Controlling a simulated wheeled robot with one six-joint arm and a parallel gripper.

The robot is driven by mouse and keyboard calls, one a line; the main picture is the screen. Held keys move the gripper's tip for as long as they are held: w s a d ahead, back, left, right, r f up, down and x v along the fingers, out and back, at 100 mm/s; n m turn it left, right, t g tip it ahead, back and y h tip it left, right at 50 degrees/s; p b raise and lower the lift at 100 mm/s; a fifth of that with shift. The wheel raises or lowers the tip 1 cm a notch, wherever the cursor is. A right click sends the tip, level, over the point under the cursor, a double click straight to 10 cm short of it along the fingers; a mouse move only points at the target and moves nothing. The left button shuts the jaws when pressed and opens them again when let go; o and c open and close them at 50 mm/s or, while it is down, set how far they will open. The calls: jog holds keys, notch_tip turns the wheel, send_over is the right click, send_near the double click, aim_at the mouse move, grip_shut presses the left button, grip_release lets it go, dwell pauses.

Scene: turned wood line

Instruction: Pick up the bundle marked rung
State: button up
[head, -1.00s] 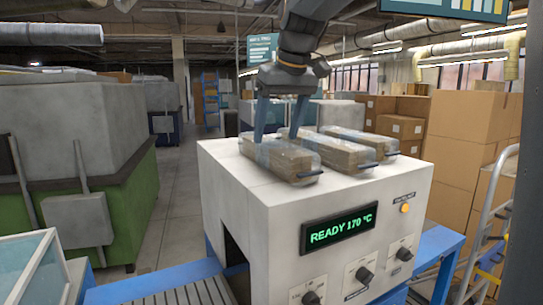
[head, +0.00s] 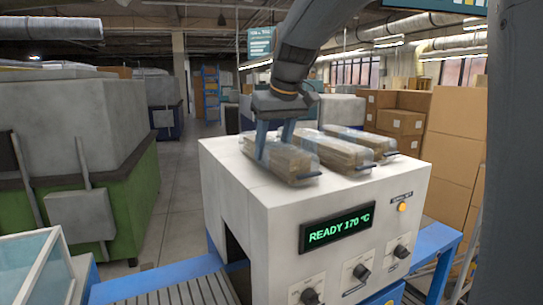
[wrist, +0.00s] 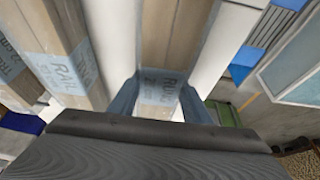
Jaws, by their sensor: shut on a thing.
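Three wood bundles in clear wrap lie side by side on a white machine (head: 235,160). My gripper (head: 274,148) is down at the left bundle (head: 290,167), its blue fingers on either side of it. In the wrist view my gripper (wrist: 165,97) is shut on this bundle (wrist: 172,35), across a pale label that seems to read "RUNG". The bundle appears to rest on the machine top. The middle bundle (head: 338,154) and right bundle (head: 366,141) are beside it.
The machine's display reads "READY 170 °C" (head: 338,229), with knobs below. A roller conveyor (head: 170,294) runs into its left side. A glass-topped case (head: 35,265) stands front left, cardboard boxes (head: 455,140) at right. The machine top's left part is bare.

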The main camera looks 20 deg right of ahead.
aim_at(272, 144)
jog(key=shift+r, duration=0.15)
notch_tip(272, 144, up, 9)
jog(key=shift+r+b, duration=0.15)
jog(key=shift+b, duration=1.05)
jog(key=shift+r, duration=0.25)
jog(key=shift+a, duration=0.1)
